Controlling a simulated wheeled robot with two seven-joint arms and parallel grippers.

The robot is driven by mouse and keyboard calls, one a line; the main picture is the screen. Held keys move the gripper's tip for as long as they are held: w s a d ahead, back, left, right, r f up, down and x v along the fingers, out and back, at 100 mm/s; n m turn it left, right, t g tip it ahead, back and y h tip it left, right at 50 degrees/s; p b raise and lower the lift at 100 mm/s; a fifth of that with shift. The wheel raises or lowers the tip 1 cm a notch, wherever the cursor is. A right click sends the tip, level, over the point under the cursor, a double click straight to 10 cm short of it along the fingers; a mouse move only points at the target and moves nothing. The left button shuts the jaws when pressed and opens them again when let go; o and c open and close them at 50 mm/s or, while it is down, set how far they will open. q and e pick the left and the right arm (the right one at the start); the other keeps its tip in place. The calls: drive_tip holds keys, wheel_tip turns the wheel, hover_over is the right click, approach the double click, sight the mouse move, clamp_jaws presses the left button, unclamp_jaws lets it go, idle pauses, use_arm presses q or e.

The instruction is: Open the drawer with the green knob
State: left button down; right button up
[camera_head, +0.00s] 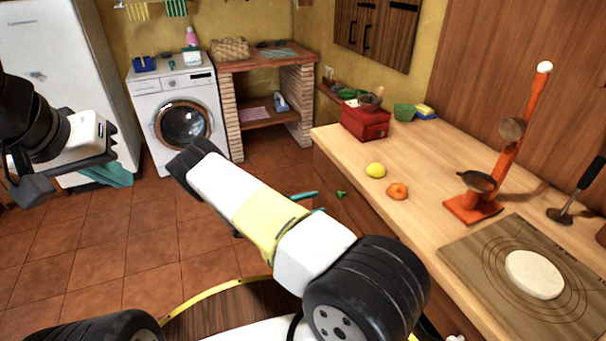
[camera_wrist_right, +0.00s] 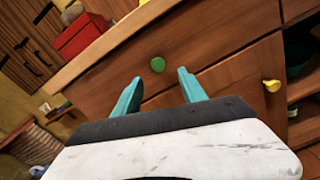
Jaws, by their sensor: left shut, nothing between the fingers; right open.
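The green knob (camera_wrist_right: 158,64) is on a wooden drawer front (camera_wrist_right: 215,72) under the counter, and the drawer looks closed. The knob also shows in the head view (camera_head: 341,194), just right of my right gripper (camera_head: 317,201). In the right wrist view my right gripper (camera_wrist_right: 160,78) is open, with its two teal fingers apart. The knob appears just beyond the fingertips, between their lines, and nothing is held. My left gripper (camera_head: 109,175) is shut and empty at the far left, away from the drawer.
A yellow knob (camera_wrist_right: 272,85) is on the same cabinet front. The counter (camera_head: 335,142) holds a red box (camera_head: 364,122), a lemon (camera_head: 375,170), an orange fruit (camera_head: 397,191), an orange stand (camera_head: 505,150) and a board with dough (camera_head: 480,250). The tiled floor (camera_head: 110,235) is clear.

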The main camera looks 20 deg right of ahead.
sight(337, 196)
drive_tip(key=d, duration=0.5)
drive_tip(key=w+d, duration=0.1)
drive_tip(key=d, duration=0.1)
drive_tip(key=shift+d+f, duration=0.1)
drive_tip(key=shift+d, duration=0.2)
clamp_jaws()
drive_tip(key=shift+s, duration=0.1)
idle(1.1)
